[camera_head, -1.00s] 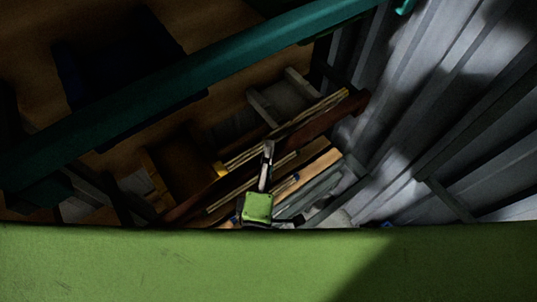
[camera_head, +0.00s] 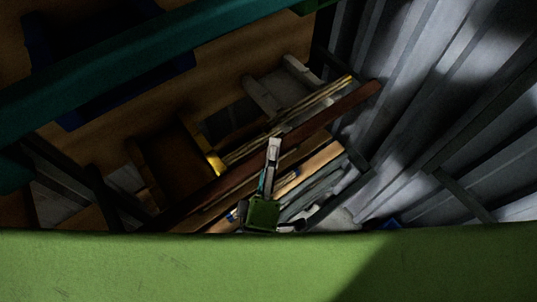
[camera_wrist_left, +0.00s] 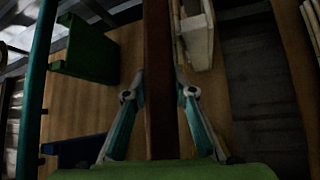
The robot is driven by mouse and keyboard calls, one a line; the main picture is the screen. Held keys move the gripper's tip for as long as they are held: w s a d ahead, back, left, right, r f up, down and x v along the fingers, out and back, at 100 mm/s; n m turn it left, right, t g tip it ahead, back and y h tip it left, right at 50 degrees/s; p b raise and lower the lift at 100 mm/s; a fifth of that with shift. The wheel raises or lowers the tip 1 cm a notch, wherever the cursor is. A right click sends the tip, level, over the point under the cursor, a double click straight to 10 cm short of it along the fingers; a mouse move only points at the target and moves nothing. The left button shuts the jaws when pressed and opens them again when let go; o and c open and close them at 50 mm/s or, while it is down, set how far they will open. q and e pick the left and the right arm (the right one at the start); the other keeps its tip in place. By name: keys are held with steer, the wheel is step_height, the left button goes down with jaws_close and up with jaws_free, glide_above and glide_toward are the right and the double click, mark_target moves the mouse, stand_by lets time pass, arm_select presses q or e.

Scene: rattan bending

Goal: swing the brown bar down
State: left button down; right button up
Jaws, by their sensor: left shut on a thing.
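The brown bar (camera_head: 337,108) is long, dark and reddish. It runs diagonally in the head view, from the upper right near the grey ribbed wall down to the lower left. My left gripper (camera_head: 274,150) reaches it near its middle. In the left wrist view the brown bar (camera_wrist_left: 159,60) runs upright through the middle, between the two fingers of the left gripper (camera_wrist_left: 160,95), which is shut on it. The gripper body hides the bar's lower part there. My right gripper is not in view.
Light wooden strips (camera_head: 318,160) and thin yellowish rods (camera_head: 310,104) lie close along both sides of the bar. A teal beam (camera_head: 130,52) crosses the upper left above a dark blue bin (camera_head: 72,119). A grey ribbed wall (camera_head: 455,90) fills the right. A green bin (camera_wrist_left: 85,52) shows in the wrist view.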

arm_select(q)
steer(key=m+b, duration=0.1)
steer(key=s+f+m+t+h+b, duration=0.1)
steer(key=b, duration=0.1)
steer(key=shift+d+m, duration=0.3)
steer(key=shift+d, duration=0.05)
steer(key=shift+s+d+r+m+t+h+b, duration=0.1)
steer(key=shift+m+t+h+b, duration=0.35)
steer(key=shift+h+b, duration=0.25)
steer(key=c, duration=1.7)
jaws_free()
steer(key=shift+s, duration=0.1)
steer(key=v, duration=1.2)
